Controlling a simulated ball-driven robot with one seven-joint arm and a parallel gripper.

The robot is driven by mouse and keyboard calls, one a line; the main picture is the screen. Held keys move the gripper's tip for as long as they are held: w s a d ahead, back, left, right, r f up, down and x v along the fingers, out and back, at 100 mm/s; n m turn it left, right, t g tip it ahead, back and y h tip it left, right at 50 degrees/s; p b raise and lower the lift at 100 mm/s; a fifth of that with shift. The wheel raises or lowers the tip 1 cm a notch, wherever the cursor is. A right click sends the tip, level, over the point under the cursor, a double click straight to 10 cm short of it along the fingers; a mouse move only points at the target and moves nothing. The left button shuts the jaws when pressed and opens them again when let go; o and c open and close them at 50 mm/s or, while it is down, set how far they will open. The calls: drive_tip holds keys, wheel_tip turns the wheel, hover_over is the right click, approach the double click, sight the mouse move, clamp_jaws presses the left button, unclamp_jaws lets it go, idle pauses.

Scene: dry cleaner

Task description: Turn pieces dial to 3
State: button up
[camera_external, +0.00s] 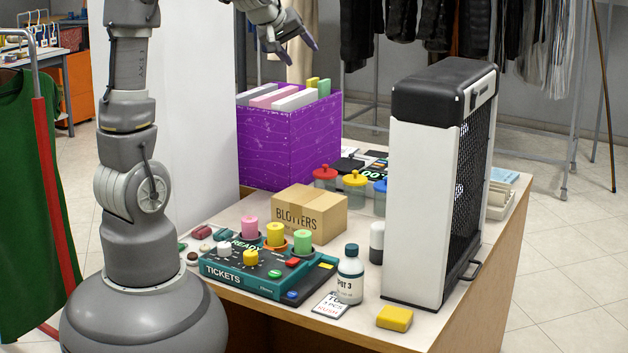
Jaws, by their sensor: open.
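A teal ticket machine (238,278) marked TICKETS sits at the front left of the counter. Its top panel carries a white knob (224,249), a yellow knob (251,257) and several coloured buttons. Which knob is the pieces dial, and where it points, is too small to tell. A card (331,304) in front of the machine seems to read 3 PCS RUSH. My gripper (299,50) is open and empty. It is high at the back, above the purple file box (286,138) in the picture and far from the knobs.
Pink, yellow and green cylinders (276,235) stand at the machine's back edge, with a BLOTTERS carton (309,213) behind. A bottle (349,276) stands close to its right. A tall black-and-white unit (416,190) stands at right. A yellow block (394,318) lies near the front edge.

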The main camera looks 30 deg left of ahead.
wheel_tip(320, 180, down, 13)
drive_tip(key=s+n+g+p, duration=0.1)
drive_tip(key=s+n+g, duration=0.1)
drive_tip(key=n+g, duration=0.15)
drive_tip(key=n+g+y+p, duration=0.1)
drive_tip(key=n+g+p, duration=0.2)
drive_tip(key=n+g, duration=0.5)
hover_over(250, 252)
wheel_tip(250, 252, down, 22)
drive_tip(key=shift+f+n+t, duration=0.2)
drive_tip(key=shift+n+t, duration=0.65)
drive_tip(key=shift+t, duration=0.2)
wheel_tip(250, 252, down, 8)
drive_tip(key=b, duration=0.4)
drive_tip(key=shift+s+r, duration=0.1)
drive_tip(key=shift+r, duration=0.15)
drive_tip(key=c, duration=1)
drive_tip(key=shift+c, duration=0.2)
